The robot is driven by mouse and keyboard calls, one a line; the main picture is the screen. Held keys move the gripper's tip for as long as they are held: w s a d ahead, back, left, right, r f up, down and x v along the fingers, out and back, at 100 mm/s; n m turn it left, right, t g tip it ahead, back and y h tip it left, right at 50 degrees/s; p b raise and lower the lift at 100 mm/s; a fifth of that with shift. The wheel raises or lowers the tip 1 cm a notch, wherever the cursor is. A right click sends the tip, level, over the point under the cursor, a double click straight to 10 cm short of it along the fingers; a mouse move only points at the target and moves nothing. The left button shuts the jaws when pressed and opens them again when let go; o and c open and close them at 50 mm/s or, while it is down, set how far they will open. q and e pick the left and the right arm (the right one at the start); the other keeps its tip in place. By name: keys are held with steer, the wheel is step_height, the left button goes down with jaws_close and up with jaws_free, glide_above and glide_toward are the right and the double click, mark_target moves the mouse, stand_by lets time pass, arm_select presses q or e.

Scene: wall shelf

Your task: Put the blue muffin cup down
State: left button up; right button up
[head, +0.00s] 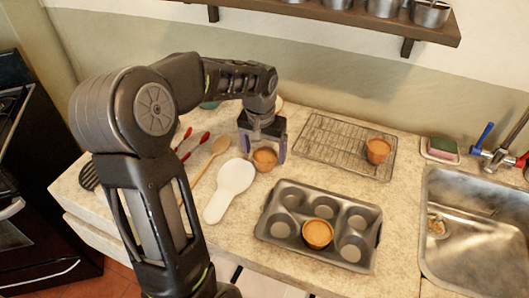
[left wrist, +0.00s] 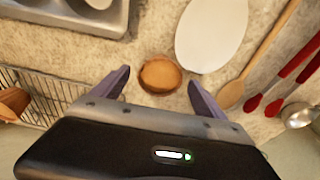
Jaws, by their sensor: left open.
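My left gripper (head: 263,153) is open, its fingers on either side of an orange-brown muffin cup (head: 264,159) on the counter. In the left wrist view the cup (left wrist: 160,74) sits between the open fingers, with a gap at each side. No cup looks blue. A second orange-brown cup (head: 378,150) stands on the wire rack (head: 325,141). A third cup (head: 317,233) sits in a front pocket of the metal muffin tin (head: 283,246). My right gripper is not in view.
A white spoon rest (head: 230,188) and a wooden spoon (head: 207,158) lie left of the near cup. Red-handled utensils (head: 187,144) lie farther left. A sink (head: 470,235) is at right, with a sponge (head: 442,147) behind it. A shelf (head: 350,15) hangs above.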

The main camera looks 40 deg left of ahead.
mark_target(262, 160)
arm_select(q)
step_height(262, 160, up, 11)
steer(key=s, duration=0.1)
steer(key=shift+s+d+b, duration=0.3)
steer(key=shift+o, duration=0.3)
steer(key=shift+f, duration=0.15)
